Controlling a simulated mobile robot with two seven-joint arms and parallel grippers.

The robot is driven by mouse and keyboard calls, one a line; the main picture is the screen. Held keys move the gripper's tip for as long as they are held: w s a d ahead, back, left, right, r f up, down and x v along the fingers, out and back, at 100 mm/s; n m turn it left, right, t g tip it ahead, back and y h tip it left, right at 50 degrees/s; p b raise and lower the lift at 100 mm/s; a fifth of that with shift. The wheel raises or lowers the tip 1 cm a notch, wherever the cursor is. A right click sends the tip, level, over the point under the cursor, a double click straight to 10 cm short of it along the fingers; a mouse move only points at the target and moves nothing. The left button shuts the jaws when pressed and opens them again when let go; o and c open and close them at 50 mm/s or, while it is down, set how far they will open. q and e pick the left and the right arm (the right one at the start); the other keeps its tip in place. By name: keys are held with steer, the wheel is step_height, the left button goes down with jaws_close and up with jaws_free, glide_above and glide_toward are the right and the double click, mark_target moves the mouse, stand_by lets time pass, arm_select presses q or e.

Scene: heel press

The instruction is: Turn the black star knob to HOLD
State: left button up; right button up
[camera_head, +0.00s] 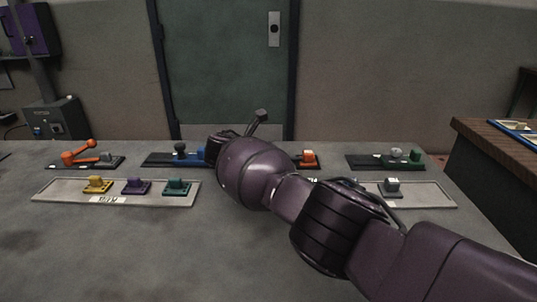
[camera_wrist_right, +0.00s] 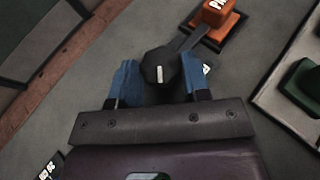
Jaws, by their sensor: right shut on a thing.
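The black star knob (camera_wrist_right: 158,64) shows in the right wrist view, with a white mark on its top and a dark arm reaching up and right toward an orange block. My right gripper (camera_wrist_right: 161,78) has its two blue fingers on either side of the knob and is shut on it. In the head view my purple right wrist hides the knob and the fingertips. Which label the white mark points to cannot be told; lettering beside the knob is mostly covered. My left gripper is not in view.
The orange block (camera_head: 309,157) stands just right of my wrist. An orange lever (camera_head: 78,153) and a blue device (camera_head: 187,157) stand left; a green-ended device (camera_head: 414,156) stands right. A pale tray (camera_head: 60,191) bears yellow, purple and teal blocks. The front left tabletop is clear.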

steer(key=shift+f, duration=0.2)
stand_by(0.3)
steer(key=o, duration=1.3)
steer(key=shift+r, duration=0.1)
steer(key=shift+r, duration=0.1)
